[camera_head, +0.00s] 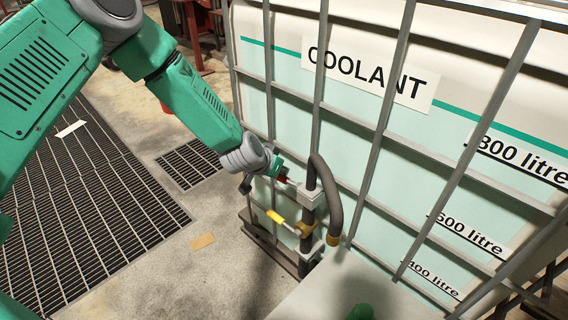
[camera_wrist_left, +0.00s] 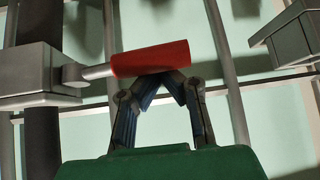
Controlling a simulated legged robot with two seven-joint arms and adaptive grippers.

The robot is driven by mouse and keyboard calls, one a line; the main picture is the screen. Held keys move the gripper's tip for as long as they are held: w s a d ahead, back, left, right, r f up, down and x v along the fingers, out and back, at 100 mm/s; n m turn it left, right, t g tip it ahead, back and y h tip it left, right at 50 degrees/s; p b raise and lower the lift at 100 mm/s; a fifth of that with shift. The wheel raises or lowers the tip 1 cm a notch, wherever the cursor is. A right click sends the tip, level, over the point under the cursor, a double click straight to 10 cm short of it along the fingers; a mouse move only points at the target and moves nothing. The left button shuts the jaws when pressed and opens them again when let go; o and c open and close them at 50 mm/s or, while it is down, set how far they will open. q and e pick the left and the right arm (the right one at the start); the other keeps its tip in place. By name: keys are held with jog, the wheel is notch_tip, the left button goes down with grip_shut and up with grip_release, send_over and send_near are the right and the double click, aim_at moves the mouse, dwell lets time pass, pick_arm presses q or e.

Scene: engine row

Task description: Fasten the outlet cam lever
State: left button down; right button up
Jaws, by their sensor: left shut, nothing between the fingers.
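A lever with a red grip (camera_wrist_left: 150,58) juts sideways from a grey block (camera_wrist_left: 30,75) on a dark upright pipe in the left wrist view. A bit of its red (camera_head: 286,181) shows in the head view beside the pipe. My left gripper (camera_wrist_left: 170,80) is shut, with nothing between its fingers. Its fingertips meet at the lower edge of the red grip; whether they touch it I cannot tell. In the head view my left gripper (camera_head: 283,176) is at the upper fitting of the pipe, partly hidden.
A caged coolant tank (camera_head: 285,90) stands behind the pipework. A curved dark hose (camera_head: 332,195) runs beside the pipe. A yellow-handled lever (camera_head: 277,217) sits lower. Floor grating (camera_head: 90,200) lies left, and a pale surface (camera_head: 340,285) lies in front.

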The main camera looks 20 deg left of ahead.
pick_arm(q)
jog(key=s+d+n+g+y+p, duration=0.2)
jog(key=s+n+y+p, duration=0.4)
jog(key=s+n+p, duration=0.2)
jog(key=shift+s+d+n+y+p, duration=0.15)
jog(key=shift+s+n+y+p, duration=0.2)
jog(key=shift+n+p, duration=0.7)
